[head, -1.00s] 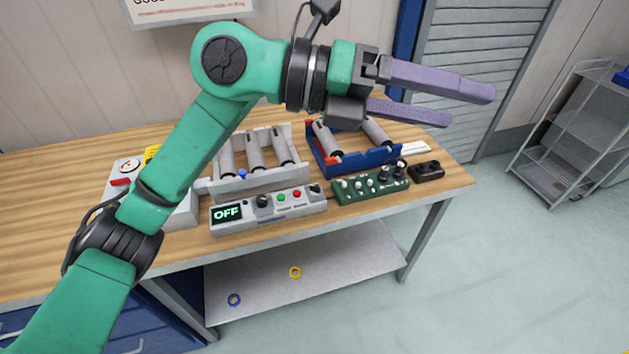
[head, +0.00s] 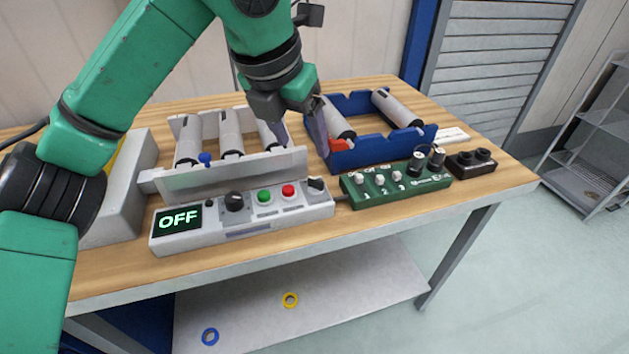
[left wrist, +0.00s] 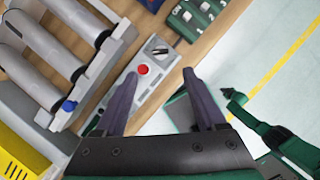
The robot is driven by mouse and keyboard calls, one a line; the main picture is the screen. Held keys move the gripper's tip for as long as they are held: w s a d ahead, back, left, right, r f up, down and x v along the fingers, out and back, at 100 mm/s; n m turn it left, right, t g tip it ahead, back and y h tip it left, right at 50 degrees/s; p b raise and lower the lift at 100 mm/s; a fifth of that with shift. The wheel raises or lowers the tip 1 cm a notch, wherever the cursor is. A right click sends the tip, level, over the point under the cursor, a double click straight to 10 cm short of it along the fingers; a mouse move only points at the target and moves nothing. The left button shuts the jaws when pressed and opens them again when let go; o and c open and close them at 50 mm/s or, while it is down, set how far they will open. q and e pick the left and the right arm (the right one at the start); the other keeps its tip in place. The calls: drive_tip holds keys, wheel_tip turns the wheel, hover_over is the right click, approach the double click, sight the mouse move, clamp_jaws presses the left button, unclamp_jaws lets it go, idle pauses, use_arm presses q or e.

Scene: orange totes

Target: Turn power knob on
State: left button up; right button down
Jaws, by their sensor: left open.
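A grey control box (head: 245,232) lies along the table's front edge, its screen (head: 180,218) reading OFF. It has a black knob (head: 234,201) beside the screen, a green button (head: 264,196), a red button (head: 288,191) and another dark knob (head: 316,185) at the right end. I cannot read which knob is labelled power. My left gripper (head: 300,132) points down behind and above the box's right end, touching no knob. In the left wrist view its fingers (left wrist: 160,76) are open and empty, with the right-end knob (left wrist: 160,50) and red button (left wrist: 142,70) beyond them. My right gripper is not seen.
A grey rack with rollers (head: 235,180) stands behind the box. A blue tray with rollers (head: 375,155) is close to the gripper. A green panel with knobs (head: 395,182) and a small black box (head: 470,162) lie to the right. Two rings lie on the lower shelf (head: 350,290).

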sight(316, 180)
use_arm(q)
drive_tip(key=x, duration=1.1)
drive_tip(key=shift+w+d+f, duration=0.1)
drive_tip(key=shift+f, duration=0.25)
clamp_jaws()
